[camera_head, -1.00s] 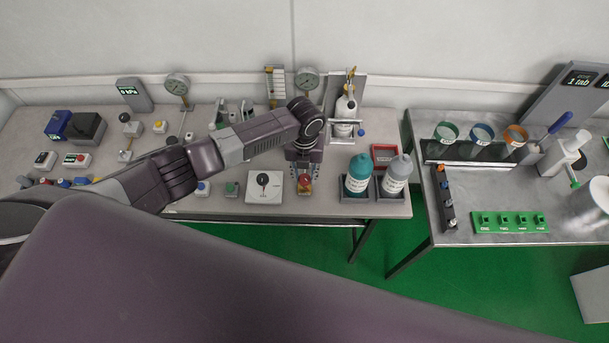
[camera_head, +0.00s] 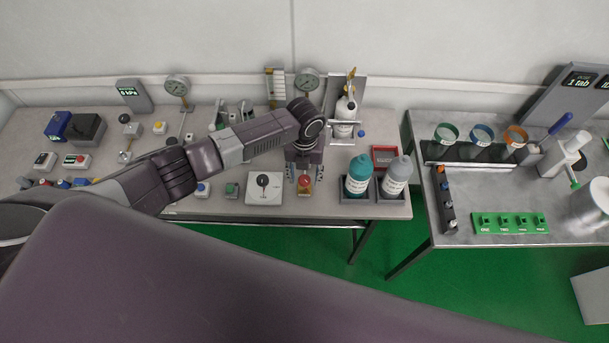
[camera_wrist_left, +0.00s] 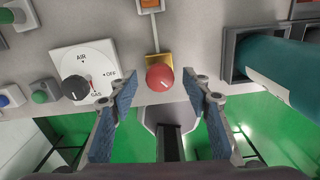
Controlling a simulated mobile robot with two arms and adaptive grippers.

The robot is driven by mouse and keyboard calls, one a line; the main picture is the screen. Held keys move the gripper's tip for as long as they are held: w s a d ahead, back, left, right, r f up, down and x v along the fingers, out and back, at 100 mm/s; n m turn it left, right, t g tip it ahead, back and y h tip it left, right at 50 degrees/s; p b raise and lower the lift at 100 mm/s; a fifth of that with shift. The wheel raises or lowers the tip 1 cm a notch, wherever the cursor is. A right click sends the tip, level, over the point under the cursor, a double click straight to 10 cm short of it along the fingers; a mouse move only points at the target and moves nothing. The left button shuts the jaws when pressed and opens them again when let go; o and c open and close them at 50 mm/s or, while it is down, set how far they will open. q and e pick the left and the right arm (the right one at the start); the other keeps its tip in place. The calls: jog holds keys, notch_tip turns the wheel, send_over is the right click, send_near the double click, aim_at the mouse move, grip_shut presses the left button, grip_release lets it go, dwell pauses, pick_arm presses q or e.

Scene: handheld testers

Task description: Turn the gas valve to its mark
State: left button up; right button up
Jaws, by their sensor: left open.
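A round red knob (camera_wrist_left: 159,77) with a pale pointer line sits on a brass-coloured base (camera_wrist_left: 155,58) at the bench's front edge. It looks like the gas valve; I cannot make out its mark. In the head view the red knob (camera_head: 304,185) shows just below my left wrist. My left gripper (camera_head: 305,176) is open, pointing down. In the left wrist view its blue-padded fingertips (camera_wrist_left: 159,82) stand on either side of the knob, with gaps on both sides. My right gripper is not in view.
A white selector plate (camera_wrist_left: 98,57) marked AIR, OFF and GAS with a black knob is to the left. A teal bottle (camera_head: 358,174) and a grey-white bottle (camera_head: 396,176) stand close on the right. Gauges and a gas cylinder (camera_head: 345,108) stand behind.

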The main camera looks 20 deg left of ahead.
aim_at(304, 179)
pick_arm(q)
notch_tip(304, 179, up, 12)
dwell(0.5)
dwell(0.3)
